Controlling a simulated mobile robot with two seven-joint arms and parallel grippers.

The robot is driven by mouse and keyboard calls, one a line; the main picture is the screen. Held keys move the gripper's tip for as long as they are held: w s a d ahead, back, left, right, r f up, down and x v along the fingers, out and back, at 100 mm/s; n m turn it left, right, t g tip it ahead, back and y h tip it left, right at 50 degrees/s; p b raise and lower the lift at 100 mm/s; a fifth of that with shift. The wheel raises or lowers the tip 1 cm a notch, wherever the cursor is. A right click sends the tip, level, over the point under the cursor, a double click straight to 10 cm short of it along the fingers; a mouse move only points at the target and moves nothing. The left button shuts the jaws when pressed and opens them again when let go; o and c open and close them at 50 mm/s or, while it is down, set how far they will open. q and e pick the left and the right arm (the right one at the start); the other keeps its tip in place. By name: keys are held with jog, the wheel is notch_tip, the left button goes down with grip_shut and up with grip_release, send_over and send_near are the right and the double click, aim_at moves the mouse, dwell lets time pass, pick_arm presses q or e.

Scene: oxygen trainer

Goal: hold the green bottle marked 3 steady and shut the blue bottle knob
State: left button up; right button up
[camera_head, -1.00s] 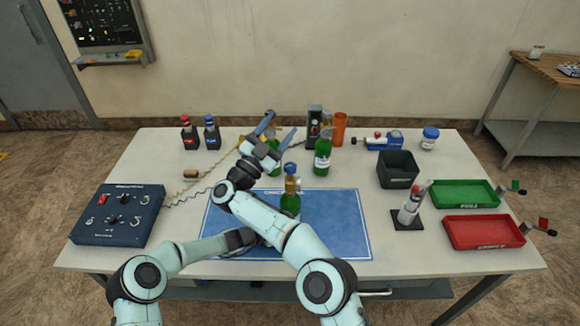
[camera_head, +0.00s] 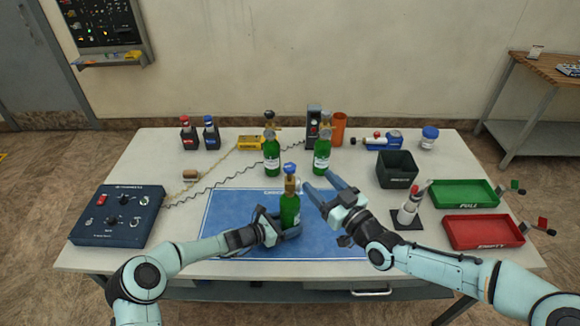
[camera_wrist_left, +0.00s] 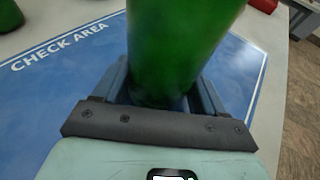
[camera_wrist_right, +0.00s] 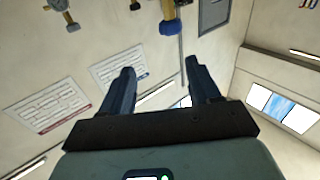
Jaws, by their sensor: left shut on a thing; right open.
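A green bottle (camera_head: 290,210) with a brass valve and blue knob (camera_head: 290,169) stands upright on the blue check-area mat (camera_head: 225,215). Its number cannot be read. My left gripper (camera_head: 284,230) is shut on its lower body; the left wrist view shows the green body (camera_wrist_left: 180,45) between the fingers. My right gripper (camera_head: 320,183) is open and empty, just right of the bottle's valve, its fingers pointing up and left. In the right wrist view the blue knob (camera_wrist_right: 170,27) is beyond the fingertips, apart from them.
Two other green bottles (camera_head: 271,157) (camera_head: 322,155) stand behind the mat. A dark bin (camera_head: 397,180), a green tray (camera_head: 463,207) and a red tray (camera_head: 482,247) are on the right. A blue control box (camera_head: 118,229) is on the left.

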aim_at(292, 172)
jog(key=shift+g, duration=0.4)
jog(key=x, duration=0.3)
jog(key=a+x, duration=0.1)
jog(key=x, duration=0.3)
jog(key=s+f+x, duration=0.1)
jog(key=x, duration=0.3)
jog(key=shift+a+f, duration=0.1)
jog(key=shift+a, duration=0.15)
jog(key=c, duration=1)
pick_arm(q)
jog(key=shift+r, duration=0.1)
pick_arm(e)
jog(key=shift+o, duration=0.2)
jog(key=shift+s+a+t+h, duration=0.15)
jog(key=shift+a+t+h, duration=0.15)
jog(key=m+t+h, duration=0.2)
jog(key=m+h, duration=0.1)
jog(key=h, duration=0.1)
jog(key=shift+d+m, duration=0.1)
jog(key=shift+m, duration=0.2)
jog(key=shift+d+m+h, duration=0.2)
jog(key=shift+m+h, duration=0.2)
jog(key=shift+h, duration=0.4)
